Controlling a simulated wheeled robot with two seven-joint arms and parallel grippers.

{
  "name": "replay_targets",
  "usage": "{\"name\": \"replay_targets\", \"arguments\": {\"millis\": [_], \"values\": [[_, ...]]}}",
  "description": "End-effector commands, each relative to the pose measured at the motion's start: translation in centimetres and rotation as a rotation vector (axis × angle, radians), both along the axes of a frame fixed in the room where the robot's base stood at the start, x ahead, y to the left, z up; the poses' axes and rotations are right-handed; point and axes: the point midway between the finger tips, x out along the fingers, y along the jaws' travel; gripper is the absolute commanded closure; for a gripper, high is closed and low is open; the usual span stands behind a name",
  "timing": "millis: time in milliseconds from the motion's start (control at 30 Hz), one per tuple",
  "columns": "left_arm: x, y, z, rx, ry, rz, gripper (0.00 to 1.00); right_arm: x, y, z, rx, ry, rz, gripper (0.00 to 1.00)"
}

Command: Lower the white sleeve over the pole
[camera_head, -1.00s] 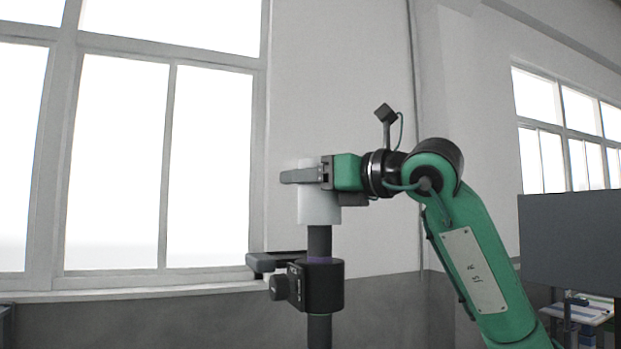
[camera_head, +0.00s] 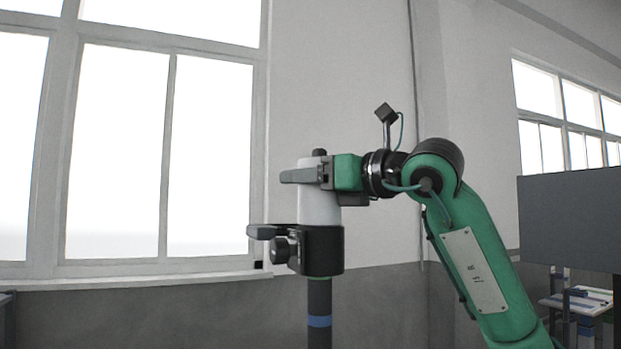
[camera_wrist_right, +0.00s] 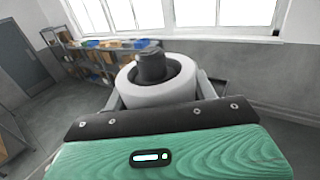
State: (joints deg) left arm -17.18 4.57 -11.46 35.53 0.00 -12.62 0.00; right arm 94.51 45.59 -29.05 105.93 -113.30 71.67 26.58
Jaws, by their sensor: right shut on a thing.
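The white sleeve (camera_head: 318,210) is upright around the dark pole (camera_head: 319,295), and the pole's top pokes out above it. The sleeve's lower end meets the top of a black collar (camera_head: 323,252) on the pole; whether they touch I cannot tell. My right gripper (camera_head: 303,176) is shut on the sleeve's upper part from the right. In the right wrist view the sleeve (camera_wrist_right: 160,88) is a thick white ring between the fingers, with the dark pole top (camera_wrist_right: 152,68) inside its opening. My left gripper is not in view.
A knob (camera_head: 281,249) and a flat dark arm (camera_head: 265,232) stick out left of the collar. A dark grey panel (camera_head: 570,215) stands at the right. The wrist view shows shelves with bins (camera_wrist_right: 95,60) farther off.

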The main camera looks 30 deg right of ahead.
Motion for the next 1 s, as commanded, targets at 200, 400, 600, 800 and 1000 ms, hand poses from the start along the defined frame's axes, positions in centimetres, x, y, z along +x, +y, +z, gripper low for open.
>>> {"name": "replay_targets", "arguments": {"millis": [200,400,600,800,1000], "values": [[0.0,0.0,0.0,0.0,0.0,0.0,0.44,0.0,0.0,0.1,0.0,-0.001,0.0,0.71],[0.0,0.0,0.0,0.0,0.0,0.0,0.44,0.0,0.0,0.0,0.0,-0.001,0.0,0.18],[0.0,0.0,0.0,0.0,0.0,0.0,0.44,0.0,0.0,0.0,0.0,0.001,0.0,0.18],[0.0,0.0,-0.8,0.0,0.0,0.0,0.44,-1.4,-0.8,-0.2,0.0,-0.001,-0.002,0.18],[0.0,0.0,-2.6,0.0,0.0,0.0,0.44,-5.2,-2.9,-0.4,0.0,-0.004,-0.003,0.18]]}}
